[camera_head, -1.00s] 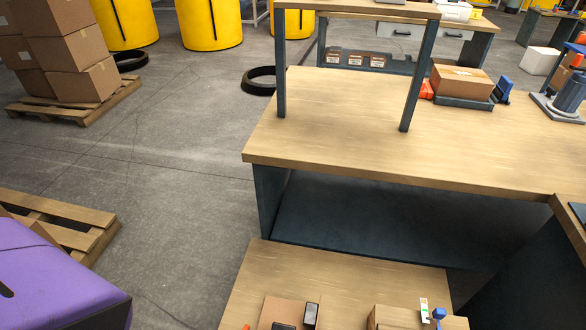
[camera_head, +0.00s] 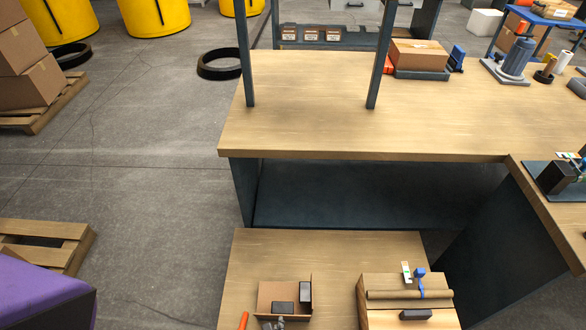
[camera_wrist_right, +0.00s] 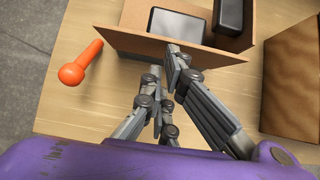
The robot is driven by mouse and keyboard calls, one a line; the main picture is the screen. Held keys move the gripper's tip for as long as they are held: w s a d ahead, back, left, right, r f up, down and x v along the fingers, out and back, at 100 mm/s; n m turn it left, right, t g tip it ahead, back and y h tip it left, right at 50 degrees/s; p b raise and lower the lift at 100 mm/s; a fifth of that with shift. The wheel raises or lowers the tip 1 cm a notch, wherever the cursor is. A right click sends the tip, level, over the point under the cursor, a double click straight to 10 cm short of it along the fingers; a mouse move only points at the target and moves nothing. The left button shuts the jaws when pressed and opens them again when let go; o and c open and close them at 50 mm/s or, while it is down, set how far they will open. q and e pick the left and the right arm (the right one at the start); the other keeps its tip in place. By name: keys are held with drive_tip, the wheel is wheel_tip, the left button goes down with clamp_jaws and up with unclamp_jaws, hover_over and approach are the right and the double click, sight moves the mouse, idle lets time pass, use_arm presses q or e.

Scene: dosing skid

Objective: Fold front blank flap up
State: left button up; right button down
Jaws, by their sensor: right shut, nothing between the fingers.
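The cardboard blank (camera_head: 265,296) lies on the low wooden bench, with a dark box lying in it (camera_head: 283,308) and another upright at its right (camera_head: 305,291). In the right wrist view its front flap (camera_wrist_right: 125,42) shows as a long strip facing the camera; its exact angle cannot be told. My right gripper (camera_wrist_right: 166,66) is shut and empty, its fingertips close to the flap's front side; contact cannot be told. In the head view a bit of this gripper (camera_head: 274,323) shows at the bottom edge. My left gripper is not in view.
An orange object (camera_wrist_right: 80,65) lies left of the blank. A carton (camera_head: 375,316) with a brown roll, a blue tool (camera_head: 420,279) and a dark box stands to the right. A larger table (camera_head: 300,130) rises behind; bench space between blank and table is clear.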

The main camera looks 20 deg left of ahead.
drive_tip(key=w+r+v, duration=0.1)
drive_tip(key=v, duration=1)
drive_tip(key=shift+r+p, duration=0.3)
drive_tip(key=shift+r, duration=0.1)
drive_tip(key=shift+a, duration=0.15)
